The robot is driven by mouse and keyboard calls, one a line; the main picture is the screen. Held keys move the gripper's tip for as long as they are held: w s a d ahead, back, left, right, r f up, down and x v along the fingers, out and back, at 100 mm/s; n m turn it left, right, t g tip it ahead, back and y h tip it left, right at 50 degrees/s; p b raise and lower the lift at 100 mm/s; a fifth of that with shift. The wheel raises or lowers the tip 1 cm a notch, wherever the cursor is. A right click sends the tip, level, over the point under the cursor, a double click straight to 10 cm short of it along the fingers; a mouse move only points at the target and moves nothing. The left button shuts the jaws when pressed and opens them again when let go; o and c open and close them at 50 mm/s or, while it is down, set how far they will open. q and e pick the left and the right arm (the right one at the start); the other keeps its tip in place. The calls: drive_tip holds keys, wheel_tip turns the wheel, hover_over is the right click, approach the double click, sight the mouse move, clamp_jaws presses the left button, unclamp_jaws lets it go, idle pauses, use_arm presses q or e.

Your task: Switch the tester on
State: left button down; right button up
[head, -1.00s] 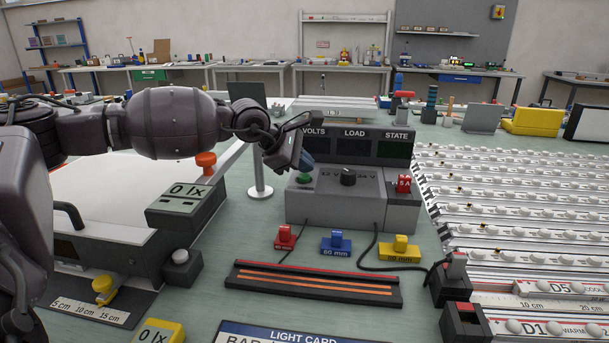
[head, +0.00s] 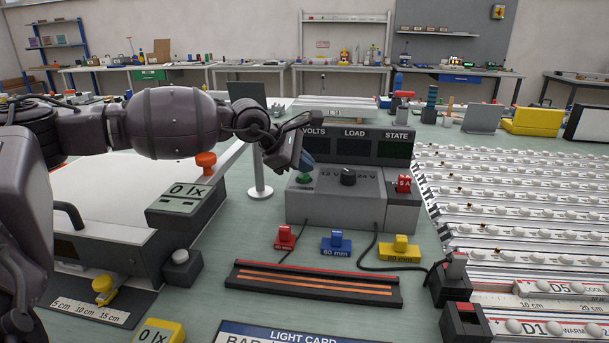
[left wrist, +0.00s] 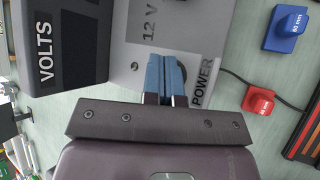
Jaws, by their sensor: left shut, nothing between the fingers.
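The tester (head: 330,208) is a grey box on the bench with a black display panel above marked VOLTS, LOAD and STATE; its windows are dark. A green button (head: 304,179) sits at the left of its top, beside a black knob (head: 348,177) between 12 V and 24 V. My left gripper (head: 307,162) is shut and empty, its blue fingertips just above the green button. In the left wrist view the blue fingers (left wrist: 165,75) hide most of the button by the POWER label (left wrist: 203,82); whether they touch it I cannot tell. My right gripper is not in view.
A red 5 A block (head: 404,184) sits at the tester's right. Red (head: 285,237), blue (head: 336,242) and yellow (head: 400,248) blocks stand in front, with cables nearby. A thin stand (head: 261,170) is left of the tester. Rows of light strips (head: 520,215) fill the right.

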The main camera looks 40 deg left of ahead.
sight(304, 176)
use_arm(q)
drive_tip(key=shift+f, duration=0.15)
drive_tip(key=shift+f, duration=0.3)
idle(0.5)
drive_tip(key=shift+r, duration=0.4)
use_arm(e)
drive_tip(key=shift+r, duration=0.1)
use_arm(q)
drive_tip(key=shift+r, duration=0.95)
drive_tip(key=shift+r+p, duration=0.5)
drive_tip(key=shift+r, duration=1.6)
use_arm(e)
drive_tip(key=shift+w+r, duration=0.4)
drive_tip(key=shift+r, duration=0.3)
